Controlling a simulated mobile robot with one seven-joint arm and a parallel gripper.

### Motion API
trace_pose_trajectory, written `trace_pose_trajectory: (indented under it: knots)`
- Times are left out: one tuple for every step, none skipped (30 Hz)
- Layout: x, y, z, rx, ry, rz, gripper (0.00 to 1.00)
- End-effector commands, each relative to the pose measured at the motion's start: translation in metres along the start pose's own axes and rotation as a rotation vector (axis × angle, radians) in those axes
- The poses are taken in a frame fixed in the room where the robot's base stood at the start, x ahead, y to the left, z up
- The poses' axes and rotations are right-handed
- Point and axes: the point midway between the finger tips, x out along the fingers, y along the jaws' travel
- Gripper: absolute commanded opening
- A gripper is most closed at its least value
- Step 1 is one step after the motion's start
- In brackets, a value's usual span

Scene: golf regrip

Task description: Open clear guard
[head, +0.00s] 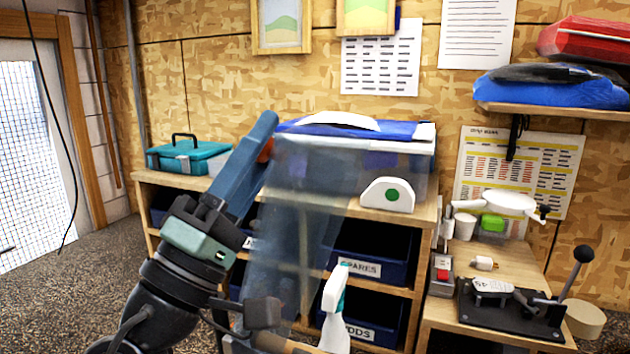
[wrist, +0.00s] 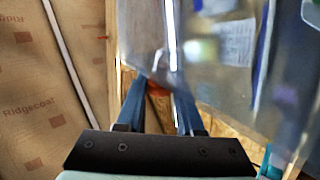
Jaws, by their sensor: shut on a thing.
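The clear guard (head: 290,235) is a see-through, bluish panel in the middle of the head view, standing tilted in front of the shelf unit. Its upper part overlaps the clear bin on the shelf top. My gripper (head: 266,148) is at the guard's upper left edge, where a small orange piece shows at the fingertips. In the wrist view the guard (wrist: 215,75) fills the right side, blurred. There my gripper (wrist: 158,88) has its two blue fingers around the orange piece, shut on it. The exact contact is partly hidden by the fingers.
A clear bin with a blue lid (head: 405,150) and a teal toolbox (head: 185,157) stand on the shelf unit. A white spray bottle (head: 335,310) stands at the front. A side bench at right holds a black lever press (head: 515,308) and a red-button box (head: 442,275).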

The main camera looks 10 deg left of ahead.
Motion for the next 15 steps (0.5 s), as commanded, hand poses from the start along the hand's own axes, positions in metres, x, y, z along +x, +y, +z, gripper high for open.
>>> trace_pose_trajectory:
  knots:
    - [-0.001,0.000,-0.008,-0.019,0.023,0.002,0.00]
    - [-0.001,-0.001,-0.013,-0.031,0.036,0.002,0.00]
    - [-0.002,-0.001,-0.018,-0.046,0.050,0.001,0.00]
    - [-0.002,-0.002,-0.021,-0.057,0.061,0.001,0.00]
    - [-0.003,-0.002,-0.025,-0.068,0.071,0.001,0.00]
    - [-0.003,-0.003,-0.029,-0.079,0.084,0.001,0.00]
    - [-0.004,-0.003,-0.032,-0.088,0.091,0.001,0.00]
    - [-0.004,-0.003,-0.034,-0.095,0.098,0.001,0.00]
    - [-0.004,-0.004,-0.037,-0.103,0.106,0.001,0.00]
    - [-0.005,-0.004,-0.039,-0.109,0.112,0.001,0.00]
    - [-0.005,-0.004,-0.041,-0.115,0.117,0.001,0.00]
    - [-0.005,-0.005,-0.042,-0.120,0.123,0.001,0.00]
    - [-0.006,-0.005,-0.044,-0.123,0.126,0.001,0.00]
    - [-0.006,-0.005,-0.044,-0.126,0.129,0.000,0.00]
    - [-0.006,-0.006,-0.045,-0.129,0.132,0.000,0.00]
